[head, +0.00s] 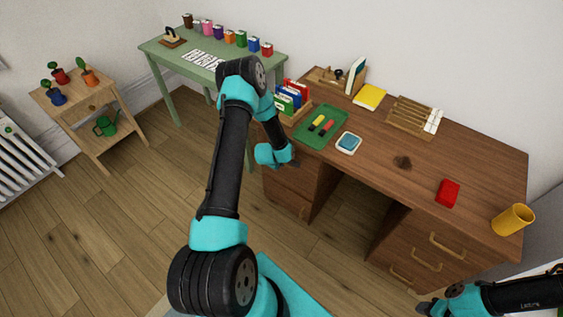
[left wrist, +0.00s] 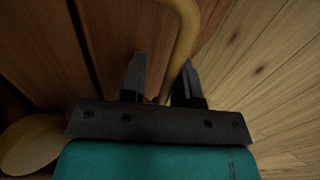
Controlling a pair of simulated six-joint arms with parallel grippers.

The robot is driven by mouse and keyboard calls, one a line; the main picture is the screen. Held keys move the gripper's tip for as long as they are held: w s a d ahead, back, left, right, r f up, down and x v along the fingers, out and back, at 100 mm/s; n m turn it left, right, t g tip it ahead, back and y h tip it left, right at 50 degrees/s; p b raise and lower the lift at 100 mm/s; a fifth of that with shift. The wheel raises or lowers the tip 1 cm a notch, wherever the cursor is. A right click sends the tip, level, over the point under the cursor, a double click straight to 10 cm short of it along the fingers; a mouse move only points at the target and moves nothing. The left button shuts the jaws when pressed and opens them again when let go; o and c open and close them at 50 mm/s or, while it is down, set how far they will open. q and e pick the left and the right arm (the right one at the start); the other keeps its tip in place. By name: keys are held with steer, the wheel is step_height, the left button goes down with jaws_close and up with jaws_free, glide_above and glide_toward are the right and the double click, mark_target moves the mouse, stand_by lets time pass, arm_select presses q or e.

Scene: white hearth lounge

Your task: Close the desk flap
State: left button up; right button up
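The brown wooden desk (head: 440,160) stands at the right in the head view; I cannot pick out a separate flap on it. Reddish-brown wood panels (left wrist: 120,40) with dark seams lie at the left.
On the desk are a green tray (head: 301,138), a blue-topped dish (head: 348,143), a red block (head: 448,193) and a yellow cup (head: 512,219). A green table (head: 160,50) and a wooden plant stand (head: 75,107) stand at the left. The floor between is clear.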

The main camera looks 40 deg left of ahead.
arm_select(q)
steer(key=shift+o, duration=0.6)
steer(key=shift+s+d, duration=0.1)
steer(key=v, duration=1.7)
steer(key=shift+r, duration=0.15)
steer(key=s+d+f+m+g+h, duration=0.1)
steer(key=s+d+m+g, duration=0.1)
steer(key=d+m, duration=0.3)
steer(key=s+d+f+m+g+h, duration=0.2)
steer(key=s+d+m, duration=0.2)
steer(key=d, duration=0.9)
steer(key=s+d+f+m+g+h, duration=0.1)
steer(key=s+d+f+m+g, duration=0.1)
steer(key=d+m, duration=0.6)
steer(key=shift+s+d+h, duration=0.3)
steer(key=shift+s+d, duration=0.35)
steer(key=shift+d, duration=0.4)
steer(key=shift+a, duration=0.1)
